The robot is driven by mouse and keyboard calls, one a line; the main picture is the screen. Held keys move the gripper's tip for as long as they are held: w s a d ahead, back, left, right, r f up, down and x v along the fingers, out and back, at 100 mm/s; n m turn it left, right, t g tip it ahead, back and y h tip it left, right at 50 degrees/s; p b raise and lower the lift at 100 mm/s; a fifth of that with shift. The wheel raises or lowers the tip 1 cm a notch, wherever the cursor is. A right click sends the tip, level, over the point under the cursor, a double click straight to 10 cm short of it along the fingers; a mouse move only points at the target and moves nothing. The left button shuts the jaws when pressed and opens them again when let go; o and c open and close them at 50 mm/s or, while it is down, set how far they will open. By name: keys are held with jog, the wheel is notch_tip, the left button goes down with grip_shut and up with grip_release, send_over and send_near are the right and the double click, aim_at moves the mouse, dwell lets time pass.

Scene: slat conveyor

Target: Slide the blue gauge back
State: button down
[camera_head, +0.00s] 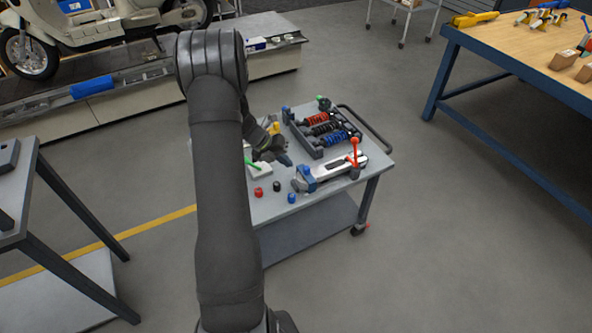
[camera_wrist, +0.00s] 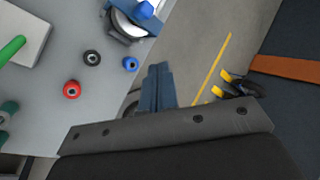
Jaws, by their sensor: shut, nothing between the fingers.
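A blue-grey block with a bright blue knob, which looks like the blue gauge (camera_head: 305,179), sits at the left end of a white slotted rail (camera_head: 336,167) on the cart. The knob and a dark rounded part of this block show at the top of the wrist view (camera_wrist: 145,9). A red upright lever (camera_head: 355,152) stands near the rail's other end. My gripper (camera_head: 286,160) is above the cart, up and left of the block in the head view, apart from it. In the wrist view its blue-grey fingers (camera_wrist: 157,86) are together and empty.
Red (camera_head: 258,192), black (camera_head: 277,186) and blue (camera_head: 292,198) rings lie near the cart's front edge. A rack of coloured shock absorbers (camera_head: 322,127) stands behind the rail. A white block with a green stick (camera_head: 261,171) is at left. A workbench (camera_head: 520,45) stands at right.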

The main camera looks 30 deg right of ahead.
jog(key=w+a+f+n+t+h, duration=0.1)
jog(key=a+f+n+t+h, duration=0.1)
jog(key=a+n, duration=0.4)
jog(key=shift+w+a+n+t+h, duration=0.15)
jog(key=shift+w+n+t+h, duration=0.2)
jog(key=shift+n, duration=0.35)
send_near(304, 172)
notch_tip(304, 172, down, 4)
jog(key=d, duration=0.3)
jog(key=shift+w+d+f, duration=0.15)
jog(key=shift+f, duration=0.15)
jog(key=shift+d, duration=0.5)
